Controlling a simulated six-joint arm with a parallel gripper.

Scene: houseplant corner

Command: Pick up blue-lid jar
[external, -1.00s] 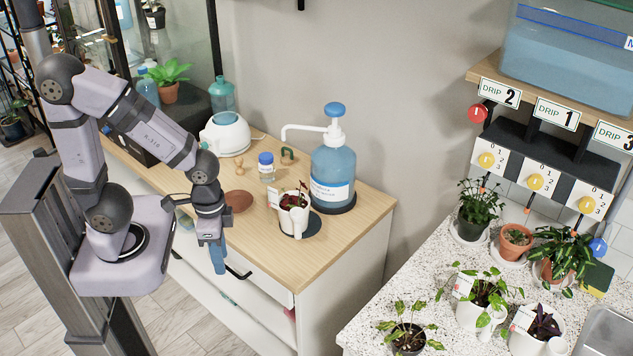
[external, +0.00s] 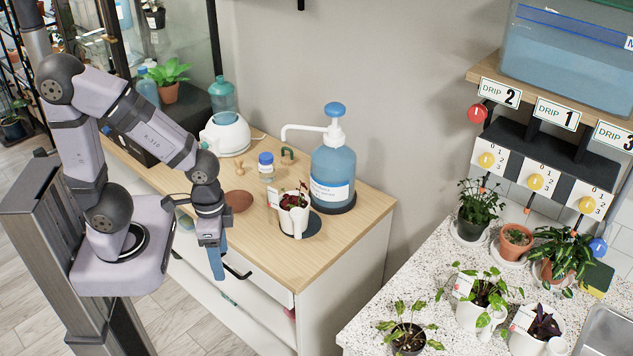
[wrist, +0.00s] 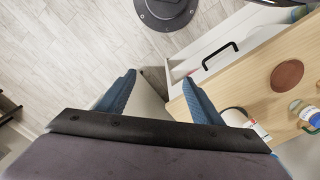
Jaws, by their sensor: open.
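The blue-lid jar (external: 266,166) is a small clear jar with a blue lid, standing upright on the wooden cabinet top in the external view. It also shows at the right edge of the wrist view (wrist: 310,116), partly cut off. My gripper (external: 217,262) hangs pointing down in front of the cabinet's front edge, to the left of and nearer than the jar. In the wrist view its two blue fingers (wrist: 160,92) are spread apart with nothing between them.
On the cabinet, a potted plant in a white mug (external: 294,217) and a large blue pump bottle (external: 333,174) stand right of the jar. A brown disc (external: 238,201) lies to its left. A drawer with a black handle (wrist: 220,55) is below.

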